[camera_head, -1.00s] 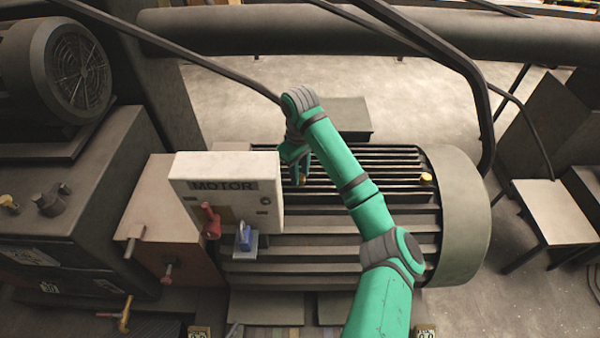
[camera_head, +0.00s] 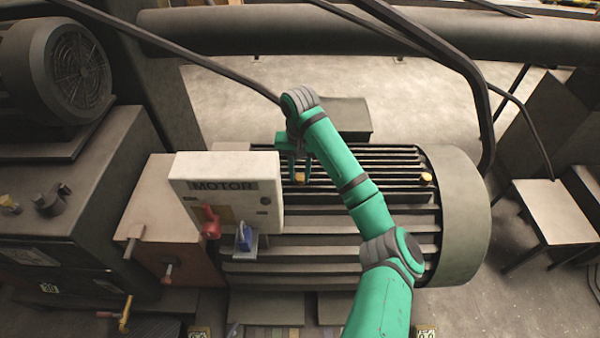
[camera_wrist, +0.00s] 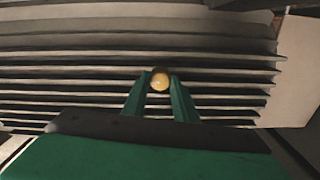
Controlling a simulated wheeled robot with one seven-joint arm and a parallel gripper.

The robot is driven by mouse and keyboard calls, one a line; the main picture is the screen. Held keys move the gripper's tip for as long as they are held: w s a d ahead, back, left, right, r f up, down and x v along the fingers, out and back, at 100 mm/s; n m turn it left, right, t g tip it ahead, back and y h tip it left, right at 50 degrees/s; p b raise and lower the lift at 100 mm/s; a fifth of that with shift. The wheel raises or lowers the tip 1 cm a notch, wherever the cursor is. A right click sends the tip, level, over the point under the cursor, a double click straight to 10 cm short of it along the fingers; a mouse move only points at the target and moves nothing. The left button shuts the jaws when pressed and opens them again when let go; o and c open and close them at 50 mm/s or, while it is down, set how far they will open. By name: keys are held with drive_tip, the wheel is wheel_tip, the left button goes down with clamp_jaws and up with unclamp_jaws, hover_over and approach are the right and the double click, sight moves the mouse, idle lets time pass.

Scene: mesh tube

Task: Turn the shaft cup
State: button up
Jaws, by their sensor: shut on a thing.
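The shaft cup appears to be the small round yellow cup (camera_wrist: 160,80) on top of the ribbed motor (camera_head: 335,248). In the wrist view it lies between the two fingertips of my gripper (camera_wrist: 161,84), and my gripper is shut on it. In the head view the cup (camera_head: 300,178) shows just under my gripper (camera_head: 298,170), beside the motor's box. A second yellow cup (camera_head: 426,178) sits farther right on the motor, apart from my gripper.
The white box marked MOTOR (camera_head: 228,190) stands close left of my gripper, with a red handle (camera_head: 210,221) and a blue padlock (camera_head: 244,237). A thick dark pipe (camera_head: 330,30) and slanting bars cross behind. Another machine with a fan (camera_head: 75,68) is at left.

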drive_tip(key=m, duration=1.1)
drive_tip(key=shift+r, duration=0.1)
drive_tip(key=m, duration=0.3)
drive_tip(key=shift+m, duration=0.3)
drive_tip(key=m, duration=1)
drive_tip(key=shift+m, duration=0.4)
drive_tip(key=o, duration=1)
drive_tip(key=shift+o, duration=0.2)
